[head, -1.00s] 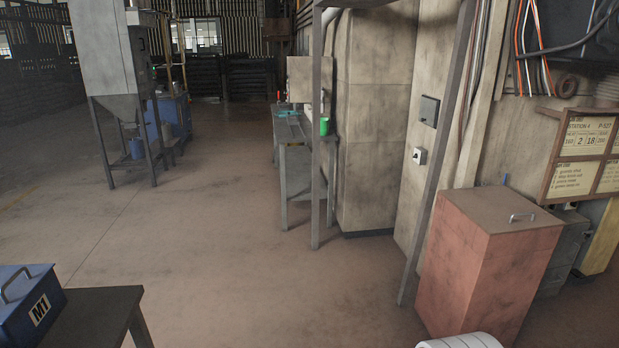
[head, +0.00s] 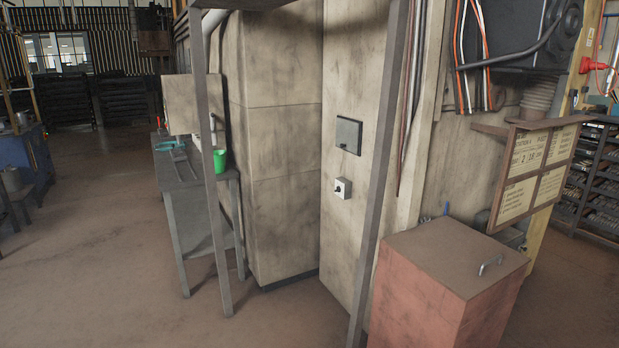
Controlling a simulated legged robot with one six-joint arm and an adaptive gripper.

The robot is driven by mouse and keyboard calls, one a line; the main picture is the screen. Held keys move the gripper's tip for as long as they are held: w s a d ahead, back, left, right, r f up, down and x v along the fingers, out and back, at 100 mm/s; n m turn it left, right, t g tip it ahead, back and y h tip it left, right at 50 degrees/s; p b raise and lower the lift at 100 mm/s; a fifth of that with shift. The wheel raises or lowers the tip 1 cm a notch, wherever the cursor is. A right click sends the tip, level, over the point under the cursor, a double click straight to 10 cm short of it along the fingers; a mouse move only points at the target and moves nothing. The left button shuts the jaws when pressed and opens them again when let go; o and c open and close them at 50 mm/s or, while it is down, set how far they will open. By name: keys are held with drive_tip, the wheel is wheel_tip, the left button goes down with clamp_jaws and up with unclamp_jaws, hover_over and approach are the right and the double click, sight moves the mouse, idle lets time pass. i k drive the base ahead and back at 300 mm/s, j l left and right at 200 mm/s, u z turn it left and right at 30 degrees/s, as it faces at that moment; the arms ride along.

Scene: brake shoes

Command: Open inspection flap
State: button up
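A dark grey square flap (head: 349,135) is on the pale, stained cabinet wall, right of the middle of the head view. It looks shut, lying flat against the wall, with a small dark catch or knob near its lower edge. A light grey switch box (head: 342,188) with a dark knob sits below it on the same wall. My gripper is not in view, so its state and its distance from the flap do not show.
A slanted metal post (head: 380,180) stands just right of the flap. A red bin (head: 440,290) with a lid handle stands in front at the lower right. A grey bench (head: 190,185) with a green cup (head: 220,160) stands left. Open floor (head: 100,260) lies at the left.

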sight(347, 132)
drive_tip(key=i+z, duration=0.25)
drive_tip(key=i, duration=0.7)
drive_tip(key=i+j+z, duration=0.25)
drive_tip(key=i+j, duration=1.65)
drive_tip(key=j, duration=0.1)
